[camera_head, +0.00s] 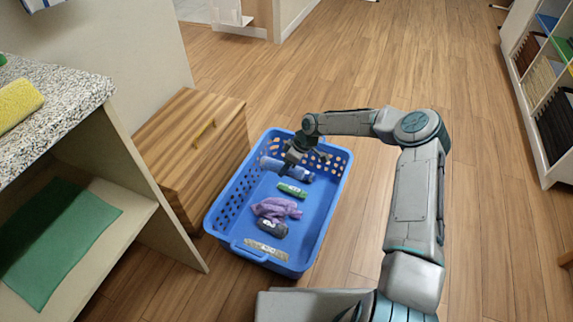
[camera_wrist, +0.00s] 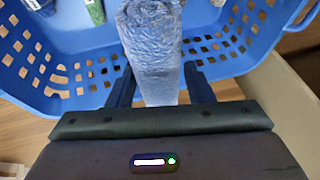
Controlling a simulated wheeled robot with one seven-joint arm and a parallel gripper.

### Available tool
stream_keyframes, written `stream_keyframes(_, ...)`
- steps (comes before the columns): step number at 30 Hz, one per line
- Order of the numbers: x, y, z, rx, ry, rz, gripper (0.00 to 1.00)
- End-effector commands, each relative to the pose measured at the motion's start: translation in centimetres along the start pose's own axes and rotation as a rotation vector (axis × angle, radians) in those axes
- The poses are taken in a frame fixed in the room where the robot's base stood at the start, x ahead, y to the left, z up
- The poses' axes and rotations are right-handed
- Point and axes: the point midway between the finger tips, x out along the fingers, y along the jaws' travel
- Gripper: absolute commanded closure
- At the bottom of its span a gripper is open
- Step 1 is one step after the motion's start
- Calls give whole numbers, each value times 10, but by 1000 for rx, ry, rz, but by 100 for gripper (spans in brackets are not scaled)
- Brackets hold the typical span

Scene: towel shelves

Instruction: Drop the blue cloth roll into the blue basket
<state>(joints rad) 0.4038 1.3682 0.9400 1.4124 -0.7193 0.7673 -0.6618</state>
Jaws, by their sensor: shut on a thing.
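The blue cloth roll (camera_wrist: 152,50) is held between the two fingers of my gripper (camera_wrist: 162,88), which is shut on it. In the head view the roll (camera_head: 272,166) shows at the far end of the blue basket (camera_head: 329,197), partly hidden by my gripper (camera_head: 291,160). The roll lies within the basket's outline there, but I cannot tell whether it touches the floor of the basket. In the wrist view the basket's perforated wall (camera_wrist: 75,80) runs behind the roll.
In the basket lie a green item (camera_head: 292,191), a purple cloth (camera_head: 283,207) and a dark roll (camera_head: 272,228). A wooden cabinet (camera_head: 190,150) stands close on the left. A shelf unit (camera_head: 541,100) stands at the right. Open floor lies between.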

Motion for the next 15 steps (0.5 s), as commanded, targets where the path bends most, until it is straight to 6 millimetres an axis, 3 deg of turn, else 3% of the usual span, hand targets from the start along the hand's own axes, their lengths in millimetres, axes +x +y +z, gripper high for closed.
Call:
stream_keyframes(3, -1, 0, 0, 0, 0, 0, 76)
stream_keyframes(4, -1, 0, 0, 0, 1, 0, 50)
stream_keyframes(6, -1, 0, 0, 0, 0, 0, 31)
stream_keyframes(15, -2, 0, 0, 0, 0, 0, 28)
